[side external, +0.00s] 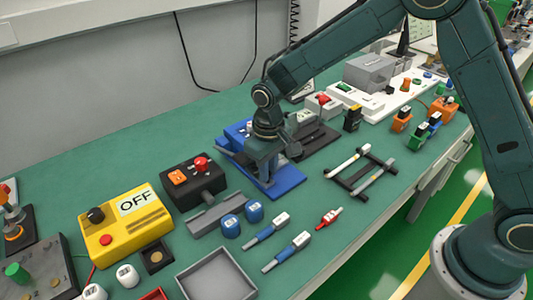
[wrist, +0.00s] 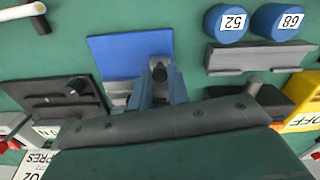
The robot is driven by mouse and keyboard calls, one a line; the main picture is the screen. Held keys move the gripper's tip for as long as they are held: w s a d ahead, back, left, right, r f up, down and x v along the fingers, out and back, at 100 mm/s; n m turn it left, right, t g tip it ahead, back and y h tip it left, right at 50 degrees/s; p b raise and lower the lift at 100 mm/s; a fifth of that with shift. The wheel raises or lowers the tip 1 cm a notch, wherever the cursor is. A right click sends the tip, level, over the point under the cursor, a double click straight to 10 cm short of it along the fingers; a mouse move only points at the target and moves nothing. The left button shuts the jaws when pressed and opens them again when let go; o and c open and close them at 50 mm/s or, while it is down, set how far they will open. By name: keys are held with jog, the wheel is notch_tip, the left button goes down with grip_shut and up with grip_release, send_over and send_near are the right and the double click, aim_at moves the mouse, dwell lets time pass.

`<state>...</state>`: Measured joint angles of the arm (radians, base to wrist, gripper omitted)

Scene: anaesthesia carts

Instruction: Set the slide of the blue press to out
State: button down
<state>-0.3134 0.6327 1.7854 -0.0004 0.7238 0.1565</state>
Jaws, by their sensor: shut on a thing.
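The blue press stands mid-table in the side view, with its flat blue base plate (side external: 284,184) toward the front and its blue body (side external: 237,132) behind. My gripper (side external: 265,172) is low over the plate and hides much of the slide. In the wrist view the bare blue plate (wrist: 125,52) lies beyond my fingertips. There my gripper (wrist: 161,82) is shut on a small dark knob (wrist: 159,72) of the slide. How far the slide is out cannot be told.
A dark box with orange and red buttons (side external: 193,181) stands to the left, near a grey rail (side external: 217,212) and blue cylinders (side external: 254,211). A dark-plated device (side external: 318,140) is close on the right. A black rack (side external: 358,172) with rods lies front right.

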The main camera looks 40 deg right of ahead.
jog(key=shift+s, duration=3.4)
jog(key=c, duration=1.6)
grip_release()
jog(key=shift+r, duration=0.1)
jog(key=shift+w+r, duration=0.1)
jog(key=shift+r, duration=0.75)
notch_tip(320, 180, up, 12)
